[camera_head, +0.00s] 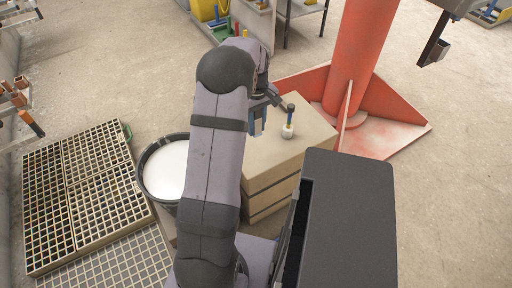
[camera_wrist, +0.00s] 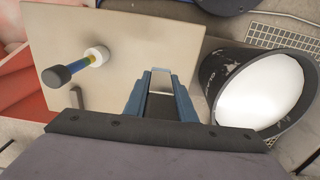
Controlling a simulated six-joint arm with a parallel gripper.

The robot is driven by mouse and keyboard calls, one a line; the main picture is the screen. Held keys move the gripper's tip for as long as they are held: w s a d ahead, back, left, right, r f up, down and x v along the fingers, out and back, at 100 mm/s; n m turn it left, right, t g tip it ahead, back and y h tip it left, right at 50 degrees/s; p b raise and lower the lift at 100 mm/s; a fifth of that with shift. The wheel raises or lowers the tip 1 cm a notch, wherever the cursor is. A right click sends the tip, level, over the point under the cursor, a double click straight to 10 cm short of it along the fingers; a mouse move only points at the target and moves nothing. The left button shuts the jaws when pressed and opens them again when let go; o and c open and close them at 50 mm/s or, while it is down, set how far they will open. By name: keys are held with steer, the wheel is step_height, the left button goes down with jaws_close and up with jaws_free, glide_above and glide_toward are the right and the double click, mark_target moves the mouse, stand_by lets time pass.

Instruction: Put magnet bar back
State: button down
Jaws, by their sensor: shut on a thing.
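My gripper (camera_wrist: 160,92) is shut on a pale grey bar-shaped thing (camera_wrist: 160,77), seen nearly end-on between the blue fingers; I take it for the magnet bar. Most of it is hidden by the fingers. In the head view my gripper (camera_head: 256,124) is over the left part of a beige box-like stand (camera_head: 310,137). The stand's top also shows under the fingers in the wrist view (camera_wrist: 125,40). I cannot tell whether the held bar touches it.
A tool with black knob, blue-yellow shaft and white end (camera_head: 289,121) is on the stand, right of my gripper. Floor grating (camera_head: 85,195) lies farther left. An orange column (camera_head: 357,55) rises behind right.

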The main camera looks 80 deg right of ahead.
mark_target(256, 120)
steer(key=shift+f+b, duration=0.85)
steer(key=shift+f, duration=3.8)
steer(key=shift+f, duration=0.2)
steer(key=c, duration=1.5)
jaws_free()
steer(key=shift+r, duration=0.1)
step_height(256, 120, up, 12)
steer(key=shift+f+p, duration=0.1)
steer(key=shift+p, duration=1.15)
steer(key=shift+r, duration=0.2)
